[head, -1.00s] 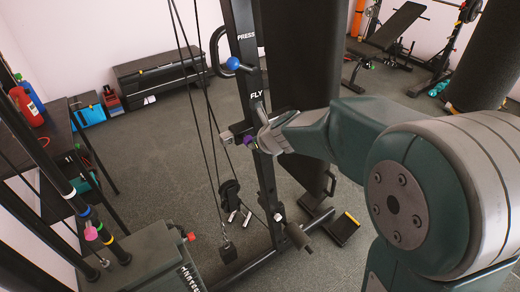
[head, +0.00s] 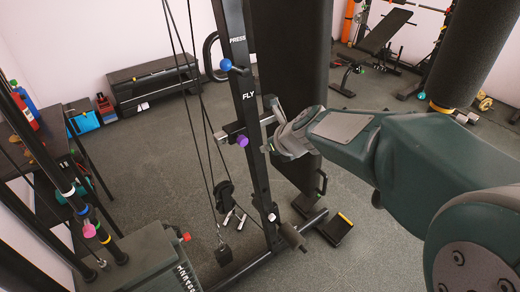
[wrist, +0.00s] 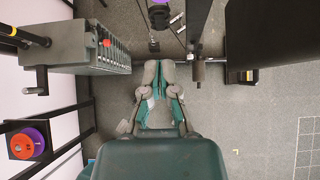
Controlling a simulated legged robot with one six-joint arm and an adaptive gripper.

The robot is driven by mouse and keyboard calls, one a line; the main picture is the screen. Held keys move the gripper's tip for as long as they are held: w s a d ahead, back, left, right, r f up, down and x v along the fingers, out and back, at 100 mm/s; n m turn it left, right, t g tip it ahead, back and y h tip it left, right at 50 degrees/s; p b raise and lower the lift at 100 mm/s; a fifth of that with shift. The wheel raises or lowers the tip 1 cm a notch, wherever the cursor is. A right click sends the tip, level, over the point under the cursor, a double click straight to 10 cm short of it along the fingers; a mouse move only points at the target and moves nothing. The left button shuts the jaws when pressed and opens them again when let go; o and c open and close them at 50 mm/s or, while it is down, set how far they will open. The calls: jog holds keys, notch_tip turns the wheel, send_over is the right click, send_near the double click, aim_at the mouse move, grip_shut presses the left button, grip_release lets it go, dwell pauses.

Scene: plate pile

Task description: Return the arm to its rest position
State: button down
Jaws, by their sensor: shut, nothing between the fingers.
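My gripper (wrist: 163,75) shows in the wrist view with its two grey fingertips together and nothing between them. It points down over open grey floor, below a dark machine post in the picture. In the head view my green and grey arm reaches in from the right.
A cable machine with a weight stack (wrist: 88,48) stands close by on the left. A dark padded panel (head: 290,60) stands behind the post. A black bench (head: 385,32) is at the back.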

jog(key=s+d+n+h, duration=0.1)
jog(key=s+d+n, duration=0.3)
jog(key=s+n, duration=0.4)
jog(key=s+d+r+n+g+h, duration=0.1)
jog(key=s+d+n+h, duration=0.1)
jog(key=s+n, duration=0.6)
jog(key=s+d+r+n+h, duration=0.1)
jog(key=s+d+n, duration=0.4)
jog(key=n, duration=0.8)
jog(key=s+h, duration=0.1)
jog(key=s, duration=0.2)
jog(key=shift+d+r+g, duration=0.15)
jog(key=shift+d+g, duration=0.15)
jog(key=shift+g, duration=0.1)
